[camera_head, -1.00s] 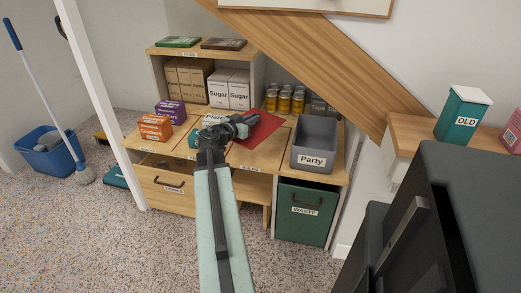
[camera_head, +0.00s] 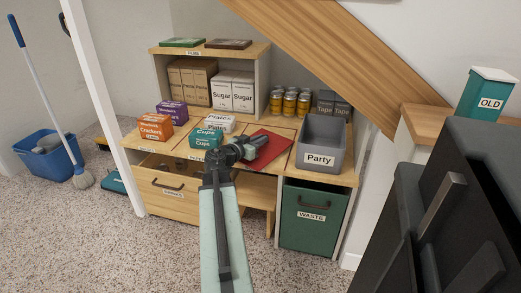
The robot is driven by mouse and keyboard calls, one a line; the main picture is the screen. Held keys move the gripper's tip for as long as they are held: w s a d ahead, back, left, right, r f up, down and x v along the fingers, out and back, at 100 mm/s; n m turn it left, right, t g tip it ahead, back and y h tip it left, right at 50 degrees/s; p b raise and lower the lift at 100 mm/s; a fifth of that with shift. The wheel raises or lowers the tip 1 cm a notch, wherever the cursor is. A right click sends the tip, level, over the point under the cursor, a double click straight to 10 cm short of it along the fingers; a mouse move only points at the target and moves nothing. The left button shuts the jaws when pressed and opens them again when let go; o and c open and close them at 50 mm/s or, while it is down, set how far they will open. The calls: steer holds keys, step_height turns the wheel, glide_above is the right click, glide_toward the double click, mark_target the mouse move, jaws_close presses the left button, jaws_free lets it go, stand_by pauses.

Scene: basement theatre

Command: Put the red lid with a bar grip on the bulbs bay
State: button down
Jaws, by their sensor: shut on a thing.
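The red lid (camera_head: 270,150) is a flat red panel over the right middle of the wooden counter (camera_head: 285,122). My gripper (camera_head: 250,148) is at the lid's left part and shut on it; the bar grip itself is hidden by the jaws. I cannot tell whether the lid touches the counter or hangs just above it. The counter top has bays with small front labels, such as one label (camera_head: 197,158) left of my arm. The labels are too small to read, so I cannot tell which is the bulbs bay. My arm covers part of the counter front.
A teal Cups box (camera_head: 205,138) and a white Plates box (camera_head: 219,123) stand left of the gripper. A grey Party bin (camera_head: 320,145) stands close on the right. Cans (camera_head: 290,103) and Sugar boxes (camera_head: 232,92) are behind. A dark object (camera_head: 450,210) fills the right foreground.

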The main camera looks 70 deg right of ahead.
steer(key=shift+f, duration=0.55)
steer(key=c, duration=1.5)
jaws_free()
